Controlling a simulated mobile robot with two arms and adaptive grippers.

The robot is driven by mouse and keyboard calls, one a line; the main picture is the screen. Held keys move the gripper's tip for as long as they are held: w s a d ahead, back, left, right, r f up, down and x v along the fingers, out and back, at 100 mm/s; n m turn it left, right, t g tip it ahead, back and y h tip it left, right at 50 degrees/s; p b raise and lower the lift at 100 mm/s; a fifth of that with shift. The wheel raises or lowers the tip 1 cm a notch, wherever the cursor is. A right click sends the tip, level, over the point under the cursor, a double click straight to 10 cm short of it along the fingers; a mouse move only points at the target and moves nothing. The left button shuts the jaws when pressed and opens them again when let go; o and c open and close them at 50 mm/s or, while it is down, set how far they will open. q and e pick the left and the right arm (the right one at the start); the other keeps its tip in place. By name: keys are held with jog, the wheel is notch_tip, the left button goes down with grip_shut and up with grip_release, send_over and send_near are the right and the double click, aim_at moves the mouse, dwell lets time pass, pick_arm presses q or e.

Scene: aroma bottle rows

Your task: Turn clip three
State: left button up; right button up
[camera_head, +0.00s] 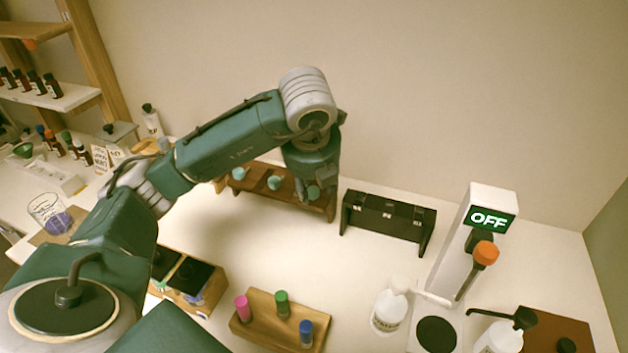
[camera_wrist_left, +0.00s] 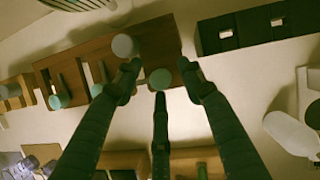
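A brown wooden rack (camera_head: 290,203) stands at the back of the table with three teal round-ended pieces along it; it also shows in the left wrist view (camera_wrist_left: 92,58). I cannot tell for certain which parts are the clips. My left gripper (camera_head: 318,187) is at the rack's right end, over the rightmost teal piece (camera_head: 313,192). In the left wrist view its fingers (camera_wrist_left: 160,82) are spread around a teal round end (camera_wrist_left: 160,78), with visible gaps beside it. A paler round end (camera_wrist_left: 123,45) lies just beyond. My right gripper is not in view.
A black rack (camera_head: 388,229) with silver fittings stands right of the wooden rack. In front are a wooden holder (camera_head: 262,328) with pink, green and blue caps, a white bottle (camera_head: 388,310) and a white stand reading OFF (camera_head: 466,225). The middle table is clear.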

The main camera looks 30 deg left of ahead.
pick_arm(q)
jog(key=v, duration=1.2)
dwell(0.4)
